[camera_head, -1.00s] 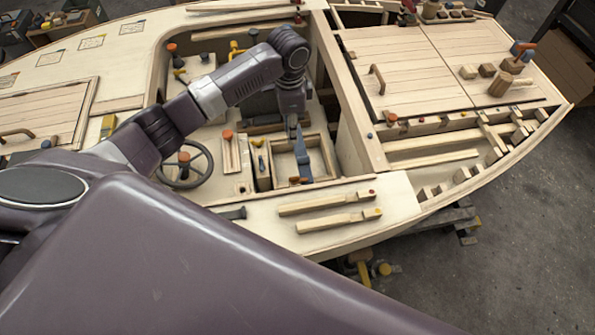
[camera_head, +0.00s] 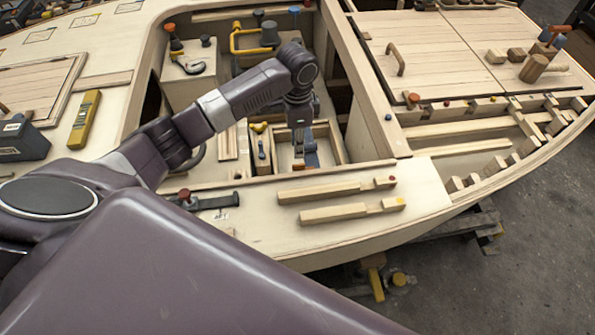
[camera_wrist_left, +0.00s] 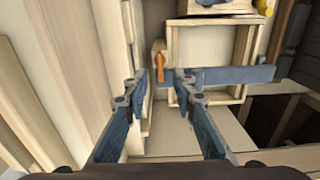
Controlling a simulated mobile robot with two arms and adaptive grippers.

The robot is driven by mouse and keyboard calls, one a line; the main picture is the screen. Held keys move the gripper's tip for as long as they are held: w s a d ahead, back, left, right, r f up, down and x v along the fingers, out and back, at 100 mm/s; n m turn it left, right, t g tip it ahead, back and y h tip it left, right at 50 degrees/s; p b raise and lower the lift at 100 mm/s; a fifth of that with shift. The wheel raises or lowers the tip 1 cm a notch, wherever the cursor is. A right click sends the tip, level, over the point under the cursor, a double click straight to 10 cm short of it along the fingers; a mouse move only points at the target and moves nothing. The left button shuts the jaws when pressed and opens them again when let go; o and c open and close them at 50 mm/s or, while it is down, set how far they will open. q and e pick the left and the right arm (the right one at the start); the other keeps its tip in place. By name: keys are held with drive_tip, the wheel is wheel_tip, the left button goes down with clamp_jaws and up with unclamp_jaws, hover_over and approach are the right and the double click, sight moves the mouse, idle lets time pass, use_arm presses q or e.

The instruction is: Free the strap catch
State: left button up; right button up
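The strap catch shows as a small orange lever (camera_wrist_left: 160,67) on a pale wooden block in the left wrist view. A blue strap (camera_wrist_left: 235,74) runs from beside the lever to the right, across an open wooden tray (camera_wrist_left: 205,45). My left gripper (camera_wrist_left: 160,80) is open, with one finger on each side of the lever in the picture. I see no clear contact. The right finger covers part of the strap. In the head view my left gripper (camera_head: 300,150) reaches down into the hull's open well, and the orange part (camera_head: 298,167) is small and partly hidden near it.
Wooden walls of the well (camera_head: 362,90) stand close around the gripper. Two notched wooden pieces (camera_head: 345,212) and a black clamp (camera_head: 210,202) lie on the front deck. A yellow tool (camera_head: 86,120) lies at left.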

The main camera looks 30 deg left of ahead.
sight(303, 167)
use_arm(q)
drive_tip(key=shift+f, duration=4.3)
drive_tip(key=shift+c, duration=0.5)
clamp_jaws()
